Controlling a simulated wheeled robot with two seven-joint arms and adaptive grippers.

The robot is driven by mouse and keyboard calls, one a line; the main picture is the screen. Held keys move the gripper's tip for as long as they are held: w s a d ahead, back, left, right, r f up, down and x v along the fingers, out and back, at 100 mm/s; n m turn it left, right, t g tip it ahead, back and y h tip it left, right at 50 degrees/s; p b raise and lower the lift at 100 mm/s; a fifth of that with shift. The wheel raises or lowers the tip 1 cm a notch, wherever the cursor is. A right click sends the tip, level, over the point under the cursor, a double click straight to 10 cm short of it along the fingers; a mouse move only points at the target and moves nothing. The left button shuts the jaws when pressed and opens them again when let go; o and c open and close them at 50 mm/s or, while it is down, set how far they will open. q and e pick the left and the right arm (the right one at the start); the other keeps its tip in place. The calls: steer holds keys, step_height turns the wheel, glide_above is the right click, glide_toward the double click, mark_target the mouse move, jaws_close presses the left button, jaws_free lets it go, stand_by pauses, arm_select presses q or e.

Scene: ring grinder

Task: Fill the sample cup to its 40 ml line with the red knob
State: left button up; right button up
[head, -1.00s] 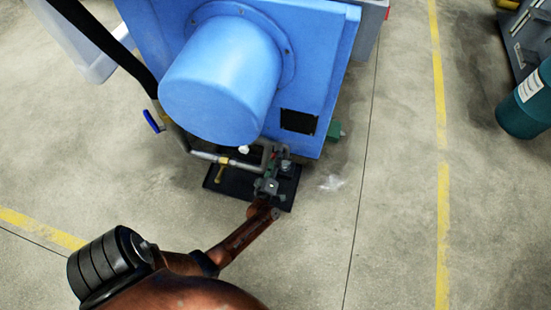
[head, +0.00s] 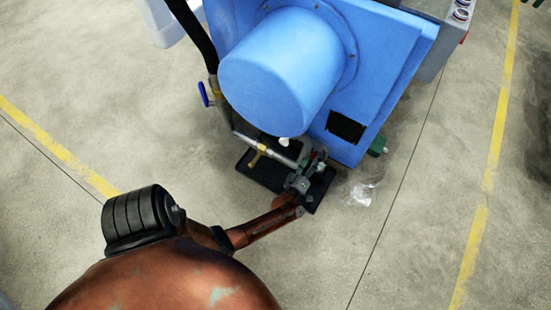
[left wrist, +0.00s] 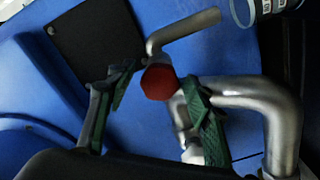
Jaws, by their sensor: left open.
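The red knob (left wrist: 159,82) sits on the metal pipework and faces me in the left wrist view. My left gripper (left wrist: 155,105) is open, with one green-padded finger on each side of the knob. The left finger is clearly apart from it; I cannot tell whether the right one touches. In the head view, my left gripper (head: 303,178) is at the pipework below the blue machine, and the knob is hard to make out. A round piece with a pale body and blue band (left wrist: 262,8) is cut off at the top right; I cannot tell whether it is the sample cup.
The blue machine (head: 280,72) stands over a black base plate (head: 258,172). Bent metal pipe (left wrist: 268,100) runs close to the right finger. A brass valve (head: 257,155) and a blue lever (head: 204,93) lie left of my gripper.

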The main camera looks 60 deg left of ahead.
arm_select(q)
steer(key=m, duration=0.6)
steer(key=shift+p, duration=0.3)
steer(key=m, duration=0.5)
steer(key=shift+m, duration=0.4)
steer(key=s+d+f+m+g+h+p, duration=0.2)
steer(key=s+d+h+p, duration=0.1)
steer(key=s, duration=0.6)
steer(key=s+d+f+m+g+h+p, duration=0.2)
steer(key=s+d, duration=0.4)
steer(key=s, duration=0.3)
steer(key=s+d+f+m+g+h+p, duration=0.1)
steer(key=s+d+f+g+h+p, duration=0.1)
steer(key=s, duration=0.7)
steer(key=d+f+h+p, duration=0.1)
steer(key=d+h+p, duration=0.1)
steer(key=h, duration=0.1)
steer(key=shift+s+d+f+m+g+p, duration=0.25)
steer(key=shift+m+g+p, duration=0.05)
steer(key=shift+m+g, duration=0.1)
arm_select(e)
steer(key=w+r+t, duration=0.1)
steer(key=w+r, duration=0.3)
steer(key=r, duration=0.9)
steer(key=shift+t, duration=0.3)
